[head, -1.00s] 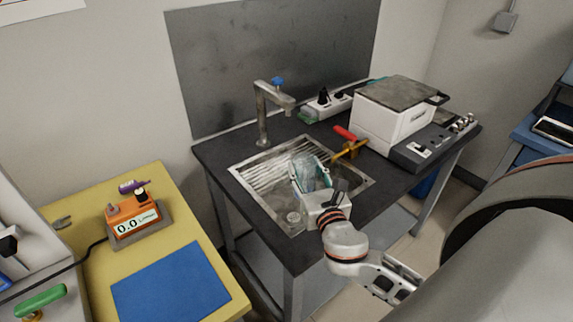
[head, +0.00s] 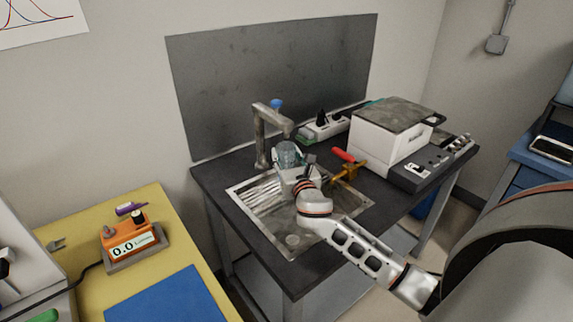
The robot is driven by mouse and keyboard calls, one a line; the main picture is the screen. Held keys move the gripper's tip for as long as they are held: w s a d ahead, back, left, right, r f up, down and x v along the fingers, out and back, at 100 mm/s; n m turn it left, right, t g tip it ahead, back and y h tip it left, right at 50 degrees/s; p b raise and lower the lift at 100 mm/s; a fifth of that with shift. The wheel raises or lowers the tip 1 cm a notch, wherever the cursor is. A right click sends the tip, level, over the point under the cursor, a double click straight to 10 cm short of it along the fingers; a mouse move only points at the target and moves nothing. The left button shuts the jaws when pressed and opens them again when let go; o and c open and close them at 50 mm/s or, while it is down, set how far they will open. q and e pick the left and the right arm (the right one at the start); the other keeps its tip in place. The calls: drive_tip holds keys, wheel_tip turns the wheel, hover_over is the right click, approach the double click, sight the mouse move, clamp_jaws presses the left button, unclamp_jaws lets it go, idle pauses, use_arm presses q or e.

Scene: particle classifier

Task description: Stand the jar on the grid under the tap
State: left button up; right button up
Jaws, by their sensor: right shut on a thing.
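The jar (head: 286,153) is clear glass with a blue-green tint and is held near the tap's spout. My right gripper (head: 291,165) is shut on it from the front right. The grey metal tap (head: 262,138) with a blue handle stands at the back of the sink, its spout reaching to the right just above and behind the jar. The ribbed grid (head: 254,192) covers the back left part of the steel sink. My gripper hides the jar's lower part, so I cannot tell whether it touches the grid. My left gripper is out of view.
The sink's drain (head: 292,239) is in the bare front basin. A brass valve with a red handle (head: 343,155) sits close to the right of my gripper. A yellow table (head: 186,235) is at left.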

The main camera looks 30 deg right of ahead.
sight(287, 164)
wheel_tip(287, 164, down, 4)
drive_tip(key=shift+r+b, duration=0.25)
drive_tip(key=shift+b, duration=0.3)
drive_tip(key=shift+r, duration=0.15)
drive_tip(key=o, duration=1.2)
drive_tip(key=shift+o, duration=0.2)
